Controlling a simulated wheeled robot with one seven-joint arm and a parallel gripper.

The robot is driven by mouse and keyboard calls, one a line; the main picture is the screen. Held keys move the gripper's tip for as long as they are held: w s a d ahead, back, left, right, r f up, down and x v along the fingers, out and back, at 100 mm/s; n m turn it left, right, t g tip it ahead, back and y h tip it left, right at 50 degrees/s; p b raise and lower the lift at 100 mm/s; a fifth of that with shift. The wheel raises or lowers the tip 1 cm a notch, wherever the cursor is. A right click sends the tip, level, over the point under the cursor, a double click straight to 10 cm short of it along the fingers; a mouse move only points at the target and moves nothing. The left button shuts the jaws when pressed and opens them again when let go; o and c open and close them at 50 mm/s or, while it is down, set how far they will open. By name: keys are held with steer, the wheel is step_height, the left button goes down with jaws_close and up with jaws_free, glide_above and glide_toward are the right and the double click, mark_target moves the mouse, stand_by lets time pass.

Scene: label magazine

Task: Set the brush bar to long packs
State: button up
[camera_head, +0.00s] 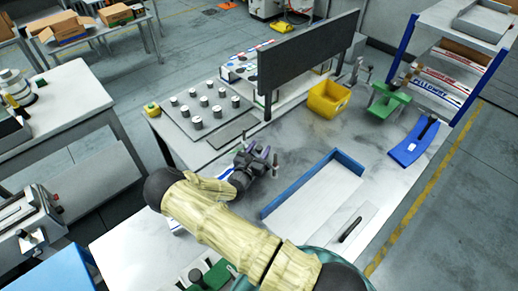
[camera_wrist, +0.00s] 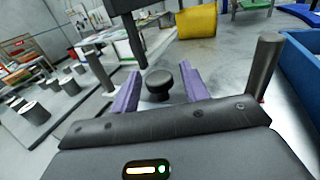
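My gripper (camera_head: 262,157) hangs low over the grey table, left of the blue-walled tray. In the wrist view its two purple fingers (camera_wrist: 160,92) are apart. A round black knob (camera_wrist: 158,84) shows between them, with a gap on either side; I cannot tell its depth relative to the fingertips. No part is clearly recognisable as the brush bar, and no long-pack marking is readable. My gripper and arm hide part of this area in the head view.
A long dark panel (camera_head: 308,50) on posts stands behind. A board with several grey cylinders (camera_head: 197,122) lies left. The blue-walled tray (camera_head: 313,183), a yellow bin (camera_head: 328,99), a green fixture (camera_head: 388,97) and a blue holder (camera_head: 412,143) stand right. Bare tabletop lies between bin and tray.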

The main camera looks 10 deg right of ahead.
steer(key=shift+a, duration=0.1)
steer(key=b+v, duration=0.5)
steer(key=v, duration=1.2)
steer(key=shift+s, duration=0.2)
steer(key=s+d+r+m+g+y, duration=0.2)
steer(key=s+d+r+m+g, duration=0.2)
steer(key=s+d+m+g, duration=0.95)
step_height(320, 180, up, 12)
steer(key=a+m+t+y, duration=0.2)
steer(key=m+y, duration=0.7)
steer(key=m, duration=0.6)
steer(key=shift+a, duration=0.4)
